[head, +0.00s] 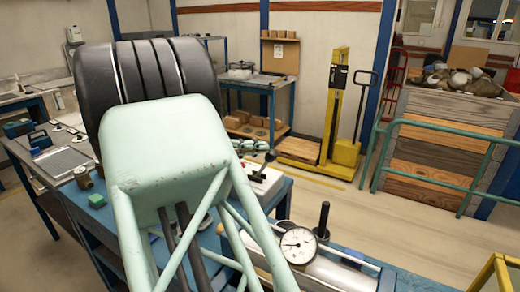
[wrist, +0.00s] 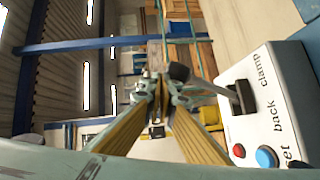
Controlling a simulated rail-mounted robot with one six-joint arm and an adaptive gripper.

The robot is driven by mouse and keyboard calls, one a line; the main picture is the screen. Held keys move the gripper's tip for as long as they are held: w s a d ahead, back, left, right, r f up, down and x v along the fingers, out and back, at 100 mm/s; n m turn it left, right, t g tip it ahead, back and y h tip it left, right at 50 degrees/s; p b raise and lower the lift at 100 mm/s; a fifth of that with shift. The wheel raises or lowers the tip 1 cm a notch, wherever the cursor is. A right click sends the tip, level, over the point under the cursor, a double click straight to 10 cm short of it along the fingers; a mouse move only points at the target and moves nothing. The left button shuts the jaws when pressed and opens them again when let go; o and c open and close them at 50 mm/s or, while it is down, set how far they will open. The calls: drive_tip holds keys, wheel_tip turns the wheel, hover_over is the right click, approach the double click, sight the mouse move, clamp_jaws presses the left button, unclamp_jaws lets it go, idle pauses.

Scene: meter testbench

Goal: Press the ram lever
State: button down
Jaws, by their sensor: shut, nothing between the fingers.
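The ram lever is a black-knobbed stick on a white control box. In the head view its knob (head: 270,156) stands above the box (head: 265,181), just right of my gripper (head: 246,147), which is partly hidden behind my arm. In the wrist view the dark knob (wrist: 180,72) shows just right of my fingertips (wrist: 158,92), very close; I cannot tell whether they touch. The box (wrist: 268,95) is at the right, with "clamp", "back" and a partly cut-off "set" lettering, and red and blue buttons. My gripper is shut and empty.
A dial gauge (head: 298,245) and a black upright handle (head: 323,218) stand on the bench in front of the box. A small green block (head: 96,200) lies at left. A yellow lift truck (head: 338,110) and green railing (head: 445,130) stand beyond open floor.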

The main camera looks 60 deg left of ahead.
drive_tip(key=s+a+r+p, duration=0.2)
drive_tip(key=s+r, duration=0.4)
drive_tip(key=s, duration=0.5)
drive_tip(key=shift+a+p, duration=0.3)
drive_tip(key=shift+a, duration=0.05)
idle(0.5)
